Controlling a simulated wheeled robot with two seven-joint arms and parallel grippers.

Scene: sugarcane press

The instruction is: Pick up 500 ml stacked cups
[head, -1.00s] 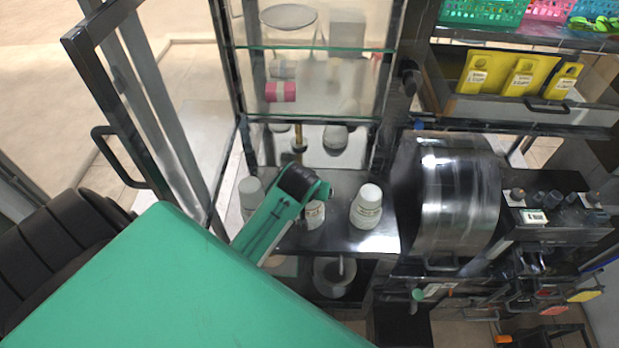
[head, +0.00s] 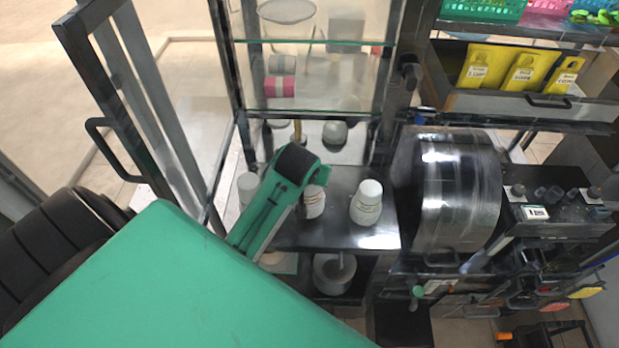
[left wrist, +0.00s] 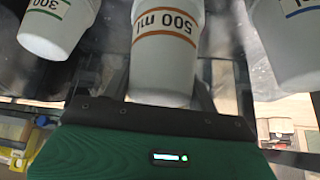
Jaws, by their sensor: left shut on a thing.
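A white cup stack with orange "500 ml" lettering (left wrist: 166,40) is in the middle of the left wrist view. The fingers of my left gripper (left wrist: 163,92) are shut on it, one on each side. In the head view, the middle white stack (head: 314,202) is partly hidden behind my green left arm, and the gripper's fingers are hidden there. A stack with green "300" lettering (left wrist: 58,22) is to the left in the wrist view, and a blue-marked stack (left wrist: 288,40) is to the right; both are apart from the gripper. My right gripper is not in view.
The cups are at a dark metal shelf (head: 345,237) of a glass cabinet. Another white stack (head: 368,203) stands right of my arm, and one (head: 248,187) left. An open cabinet door (head: 120,95) is at left. A shiny metal drum (head: 455,190) is close at right.

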